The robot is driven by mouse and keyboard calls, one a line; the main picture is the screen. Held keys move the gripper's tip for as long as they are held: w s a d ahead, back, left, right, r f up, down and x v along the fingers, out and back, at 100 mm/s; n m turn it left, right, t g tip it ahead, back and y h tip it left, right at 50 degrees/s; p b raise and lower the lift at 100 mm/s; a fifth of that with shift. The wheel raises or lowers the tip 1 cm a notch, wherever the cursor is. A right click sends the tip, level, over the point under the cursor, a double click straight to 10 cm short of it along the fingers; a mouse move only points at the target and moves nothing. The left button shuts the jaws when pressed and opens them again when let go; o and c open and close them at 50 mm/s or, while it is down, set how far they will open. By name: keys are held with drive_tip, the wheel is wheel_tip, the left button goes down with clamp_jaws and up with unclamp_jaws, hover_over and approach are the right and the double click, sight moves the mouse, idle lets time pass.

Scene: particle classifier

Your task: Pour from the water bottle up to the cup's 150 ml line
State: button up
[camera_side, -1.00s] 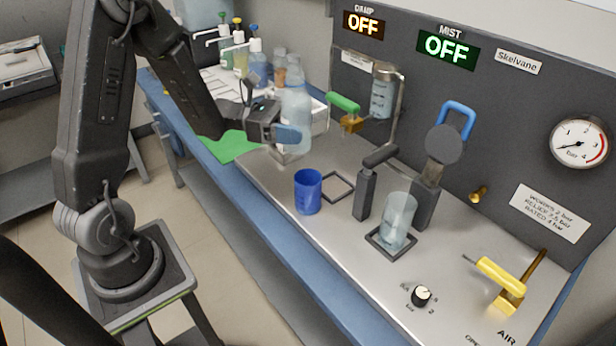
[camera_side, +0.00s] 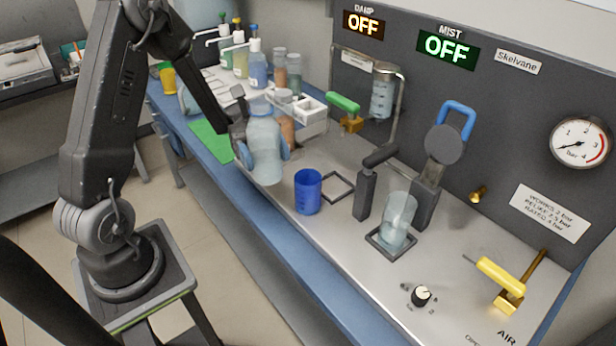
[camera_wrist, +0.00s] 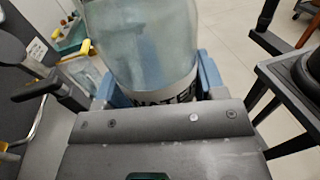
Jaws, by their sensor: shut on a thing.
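My gripper (camera_side: 262,146) is shut on the clear water bottle (camera_side: 265,168) and holds it close to upright, with blue fingers on both sides. In the wrist view the bottle (camera_wrist: 145,45) fills the middle, with part of its "WATER" label showing between the fingers. The blue cup (camera_side: 308,192) stands on the metal bench to the right of and slightly nearer than the bottle. The bottle is apart from the cup. The cup's inside level and its 150 ml line cannot be made out.
A clear glass vessel (camera_side: 397,222) stands in a square frame under the clamp at right. An empty square frame (camera_side: 338,186) lies beside the cup. Pump bottles (camera_side: 257,65) and a white rack (camera_side: 311,110) stand behind. A green mat (camera_side: 210,138) lies at left.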

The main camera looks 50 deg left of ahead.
drive_tip(key=shift+s+a+g, duration=0.1)
drive_tip(key=shift+s+g, duration=0.1)
drive_tip(key=shift+g, duration=0.1)
wheel_tip(320, 180, down, 14)
drive_tip(key=shift+r, duration=0.2)
idle(0.6)
drive_tip(key=n, duration=0.2)
drive_tip(key=n+h, duration=0.1)
drive_tip(key=n, duration=0.2)
drive_tip(key=r+n, duration=0.1)
drive_tip(key=n, duration=0.2)
drive_tip(key=shift+s+h, duration=0.1)
drive_tip(key=shift+h, duration=0.2)
idle(0.4)
drive_tip(key=shift+s+r+n+t, duration=0.15)
drive_tip(key=shift+r+n+t, duration=0.25)
drive_tip(key=shift+n, duration=0.3)
idle(0.3)
drive_tip(key=shift+s+f+n+t+h, duration=0.3)
drive_tip(key=shift+s+n+h, duration=0.15)
drive_tip(key=shift+n, duration=0.55)
idle(0.9)
drive_tip(key=shift+s+r+n, duration=0.35)
drive_tip(key=shift+r+n, duration=0.4)
drive_tip(key=shift+n, duration=0.35)
idle(0.8)
